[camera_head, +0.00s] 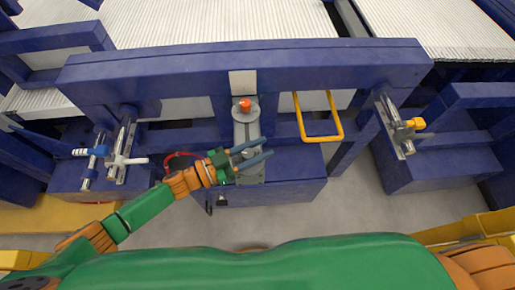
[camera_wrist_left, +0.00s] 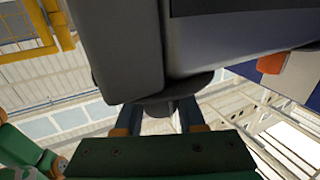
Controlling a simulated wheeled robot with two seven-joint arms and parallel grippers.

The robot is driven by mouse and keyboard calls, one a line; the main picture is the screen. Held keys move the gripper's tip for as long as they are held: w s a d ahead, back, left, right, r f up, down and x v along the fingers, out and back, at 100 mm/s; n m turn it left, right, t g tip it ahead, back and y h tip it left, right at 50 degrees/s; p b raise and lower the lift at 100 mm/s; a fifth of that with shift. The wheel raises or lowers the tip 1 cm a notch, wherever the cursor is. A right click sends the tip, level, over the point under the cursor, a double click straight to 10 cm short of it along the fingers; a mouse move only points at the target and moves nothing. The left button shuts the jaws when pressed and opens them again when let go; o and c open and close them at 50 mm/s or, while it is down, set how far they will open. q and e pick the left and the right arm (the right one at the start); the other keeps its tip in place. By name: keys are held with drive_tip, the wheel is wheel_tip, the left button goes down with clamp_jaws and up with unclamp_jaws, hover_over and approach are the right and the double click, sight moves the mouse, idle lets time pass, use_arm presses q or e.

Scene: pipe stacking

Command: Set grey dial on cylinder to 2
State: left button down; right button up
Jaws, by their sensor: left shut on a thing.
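The grey cylinder (camera_head: 246,128) stands upright on the blue frame in the middle of the head view, with an orange-red knob on top. My left gripper (camera_head: 264,152) reaches in from the left, with its two fingers across the cylinder's lower front. In the left wrist view the big grey body of the cylinder unit (camera_wrist_left: 125,50) fills the upper middle. Below it a dark grey dial (camera_wrist_left: 160,108) sits between my left fingers (camera_wrist_left: 163,124), which are shut on it. Its markings and setting cannot be read. My right gripper is not in view.
A blue beam (camera_head: 330,65) runs behind the cylinder. A yellow handle (camera_head: 322,138) hangs to its right. A white-handled valve (camera_head: 122,160) is at the left, a yellow-knobbed fitting (camera_head: 405,128) at the right. A red hose (camera_head: 170,157) lies by my wrist. Grey floor is open in front.

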sight(235, 160)
use_arm(q)
drive_tip(key=m+g+b, duration=0.1)
drive_tip(key=m+g+h+b, duration=0.1)
drive_tip(key=g, duration=0.1)
drive_tip(key=m+g+b, duration=0.1)
drive_tip(key=g, duration=0.1)
drive_tip(key=shift+s+d+f, duration=0.1)
drive_tip(key=shift+s+f, duration=0.2)
drive_tip(key=shift+s, duration=0.05)
drive_tip(key=shift+s+m+g+b, duration=0.25)
drive_tip(key=shift+m+g+b, duration=0.55)
drive_tip(key=shift+g+b, duration=0.35)
drive_tip(key=shift+s+r+m+g+b, duration=0.1)
drive_tip(key=shift+r+m+g+b, duration=0.1)
drive_tip(key=shift+m+g+b, duration=0.3)
drive_tip(key=c, duration=0.5)
unclamp_jaws()
drive_tip(key=shift+d+r, duration=0.1)
drive_tip(key=a, duration=0.2)
drive_tip(key=a+b, duration=0.1)
drive_tip(key=a, duration=0.3)
drive_tip(key=shift+w+a+b, duration=0.3)
drive_tip(key=shift+a+b, duration=0.05)
drive_tip(key=shift+b, duration=0.05)
drive_tip(key=shift+a, duration=0.25)
